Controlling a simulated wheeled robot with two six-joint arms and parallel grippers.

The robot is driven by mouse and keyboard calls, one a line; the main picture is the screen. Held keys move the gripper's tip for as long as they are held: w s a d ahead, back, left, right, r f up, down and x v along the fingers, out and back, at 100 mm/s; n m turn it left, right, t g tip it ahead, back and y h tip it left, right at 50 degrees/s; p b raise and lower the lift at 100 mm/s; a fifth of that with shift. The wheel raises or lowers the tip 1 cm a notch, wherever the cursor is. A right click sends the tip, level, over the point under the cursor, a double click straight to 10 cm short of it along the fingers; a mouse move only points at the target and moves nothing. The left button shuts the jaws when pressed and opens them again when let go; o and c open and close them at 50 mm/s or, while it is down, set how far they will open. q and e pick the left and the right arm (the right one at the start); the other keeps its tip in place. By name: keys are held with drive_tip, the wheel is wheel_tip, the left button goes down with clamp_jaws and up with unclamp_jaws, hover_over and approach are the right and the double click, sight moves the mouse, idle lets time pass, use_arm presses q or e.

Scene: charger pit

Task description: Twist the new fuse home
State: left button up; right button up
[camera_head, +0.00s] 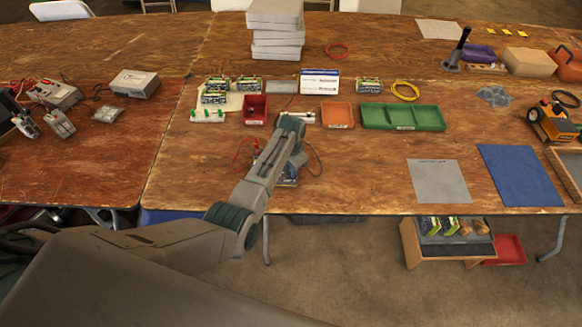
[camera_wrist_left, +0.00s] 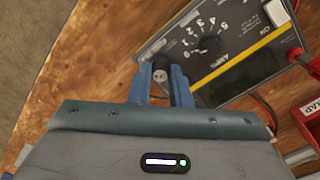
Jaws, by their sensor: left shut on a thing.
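My left gripper (camera_wrist_left: 161,80) is shut on a small dark round piece with a paler centre, which looks like the new fuse (camera_wrist_left: 160,70) in its cap. The fuse is at the near edge of the grey charger (camera_wrist_left: 235,45), whose face carries a numbered dial and the word AMPS. I cannot tell how deep the fuse sits. In the head view my left gripper (camera_head: 290,166) is over the charger, and my arm hides most of the charger and the fuse. My right gripper is not in view.
A red tray (camera_head: 254,109), an orange tray (camera_head: 337,114) and a green tray (camera_head: 403,117) stand behind the charger. Red leads (camera_wrist_left: 297,53) run from its side. Grey and blue mats (camera_head: 520,175) lie to the right; the wood between is clear.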

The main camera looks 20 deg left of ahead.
use_arm(q)
drive_tip(key=shift+r+m+p, duration=0.1)
drive_tip(key=shift+m+p, duration=0.4)
drive_tip(key=shift+m, duration=0.3)
drive_tip(key=o, duration=0.9)
drive_tip(key=shift+c, duration=0.2)
wheel_tip(320, 180, up, 2)
drive_tip(key=shift+r+p, duration=0.1)
drive_tip(key=shift+p, duration=1.15)
drive_tip(key=shift+r, duration=1.8)
